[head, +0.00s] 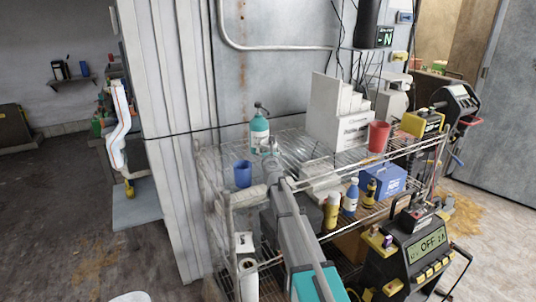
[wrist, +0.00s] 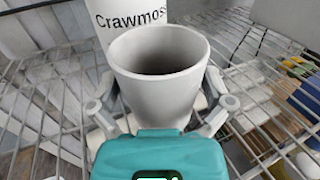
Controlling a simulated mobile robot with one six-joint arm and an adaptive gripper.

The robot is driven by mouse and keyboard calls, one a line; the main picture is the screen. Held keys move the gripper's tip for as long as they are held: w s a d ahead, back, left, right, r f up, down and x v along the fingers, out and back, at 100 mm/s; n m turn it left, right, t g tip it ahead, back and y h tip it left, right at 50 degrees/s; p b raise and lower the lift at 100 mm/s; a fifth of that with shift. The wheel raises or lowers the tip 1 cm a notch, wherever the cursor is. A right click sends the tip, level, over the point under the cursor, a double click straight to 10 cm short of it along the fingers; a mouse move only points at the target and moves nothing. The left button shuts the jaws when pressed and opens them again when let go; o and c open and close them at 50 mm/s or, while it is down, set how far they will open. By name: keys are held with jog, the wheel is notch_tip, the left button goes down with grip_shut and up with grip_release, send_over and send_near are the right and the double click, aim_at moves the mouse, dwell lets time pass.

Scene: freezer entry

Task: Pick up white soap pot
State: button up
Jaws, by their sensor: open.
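The white soap pot (wrist: 158,75) is a plain, open-topped white cup with a dark inside, upright in the middle of the wrist view. My gripper (wrist: 166,108) is open, with one finger on each side of the pot's lower part. I cannot tell whether the fingers touch it. The pot's base is hidden behind my gripper body. In the head view my gripper (head: 271,152) is at the far end of my arm, over the wire shelf, and the pot cannot be made out clearly there.
A white surface lettered "Crawmos" (wrist: 130,18) stands close behind the pot. On the wire shelf (head: 215,160) are a teal pump bottle (head: 259,132), a blue cup (head: 243,174), white boxes (head: 336,118) and a red cup (head: 378,136). Bottles (head: 350,197) stand lower, right of my arm.

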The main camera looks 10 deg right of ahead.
jog(key=shift+w, duration=0.1)
dwell(0.5)
jog(key=c, duration=0.9)
jog(key=shift+r, duration=0.15)
notch_tip(320, 180, up, 2)
jog(key=shift+r+p, duration=0.1)
jog(key=shift+p, duration=1.1)
jog(key=s+a+r+p, duration=0.1)
jog(key=s+r+p, duration=0.9)
jog(key=s, duration=0.4)
jog(key=shift+r+p, duration=0.25)
jog(key=shift+p, duration=0.05)
jog(key=shift+a, duration=0.1)
